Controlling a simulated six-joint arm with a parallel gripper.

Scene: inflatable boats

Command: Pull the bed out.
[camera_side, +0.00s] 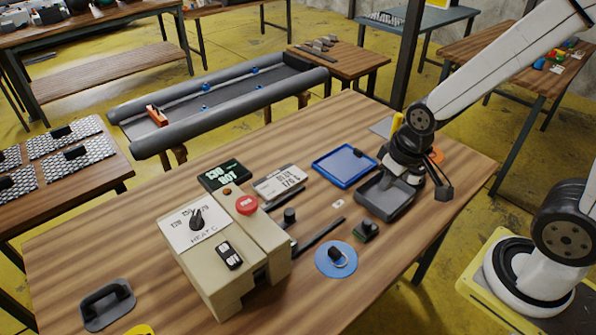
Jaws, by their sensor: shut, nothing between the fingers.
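A beige heat machine (215,282) stands on the near wooden table, with a dial marked HEAT C, a rocker switch and a red button (246,204) on top. No part is clearly recognisable as the bed; it may be hidden inside the machine. A dark flat bar (322,234) lies at the machine's right side, pointing away to the upper right. A black knob (290,215) stands beside it. My gripper (392,184) is shut and empty, pointing down over a grey tray (375,206), well to the right of the machine. Its fingertips are small and partly hidden.
A blue tray (317,165), a blue disc (324,262) with a ring, a small green block (366,231) and two displays (224,175) share the table. A grey handled plate (107,308) is at front left. A grey inflatable boat (220,132) lies behind. The right front is clear.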

